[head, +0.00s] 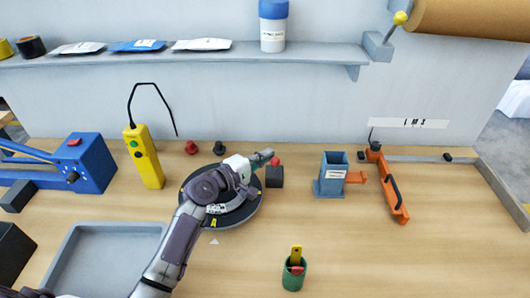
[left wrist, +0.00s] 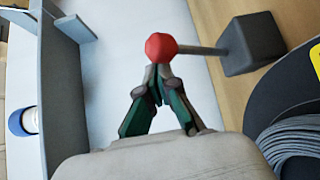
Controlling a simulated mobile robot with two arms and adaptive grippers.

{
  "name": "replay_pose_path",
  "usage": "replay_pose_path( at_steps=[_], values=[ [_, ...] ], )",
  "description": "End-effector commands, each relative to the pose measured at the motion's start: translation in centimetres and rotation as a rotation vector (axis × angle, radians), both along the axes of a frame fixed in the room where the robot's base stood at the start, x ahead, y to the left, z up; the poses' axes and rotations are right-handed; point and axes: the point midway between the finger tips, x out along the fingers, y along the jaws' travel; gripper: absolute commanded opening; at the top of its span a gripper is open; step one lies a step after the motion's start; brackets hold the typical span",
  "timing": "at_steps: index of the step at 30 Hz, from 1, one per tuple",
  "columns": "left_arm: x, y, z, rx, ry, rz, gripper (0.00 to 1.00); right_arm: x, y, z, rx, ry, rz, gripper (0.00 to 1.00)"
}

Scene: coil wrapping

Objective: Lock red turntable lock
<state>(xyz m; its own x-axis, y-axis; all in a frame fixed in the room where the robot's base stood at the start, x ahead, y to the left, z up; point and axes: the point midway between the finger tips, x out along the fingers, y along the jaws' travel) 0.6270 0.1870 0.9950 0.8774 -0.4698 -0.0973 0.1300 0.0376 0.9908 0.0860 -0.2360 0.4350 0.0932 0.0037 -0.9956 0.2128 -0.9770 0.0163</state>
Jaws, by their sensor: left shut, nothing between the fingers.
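The turntable (head: 250,214) is a dark round disc with yellow marks, partly covered by my left arm. The red knob of its lock (head: 275,161) sits by a dark block (head: 274,178) at the disc's right edge. In the left wrist view the red knob (left wrist: 161,47) is on a grey rod that runs to the dark block (left wrist: 255,43). My left gripper (head: 266,155) is shut and empty, its fingertips (left wrist: 157,82) right at the knob. I cannot tell whether they touch it. My right gripper is not in view.
A blue-grey holder (head: 331,180) and an orange lever tool (head: 394,190) stand to the right. A yellow pendant (head: 144,155) stands left. A green cup (head: 293,274) is in front and a grey tray (head: 105,230) front left. The right front tabletop is clear.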

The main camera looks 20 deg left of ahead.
Motion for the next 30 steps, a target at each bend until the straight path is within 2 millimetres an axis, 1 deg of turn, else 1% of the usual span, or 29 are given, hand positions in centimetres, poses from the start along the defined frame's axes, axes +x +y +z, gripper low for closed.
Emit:
replay_pose_path(
  at_steps=[6,26,30],
  values=[
    [-0.6,-0.1,-0.4,0.001,0.001,0.001,0.0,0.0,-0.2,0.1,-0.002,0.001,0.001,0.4],
    [-0.9,-0.4,-0.6,0.0,0.003,-0.004,0.0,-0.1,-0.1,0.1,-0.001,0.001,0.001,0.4],
    [-1.3,-0.1,-0.6,0.0,0.004,-0.004,0.0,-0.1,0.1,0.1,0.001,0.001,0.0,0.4]
  ],
)
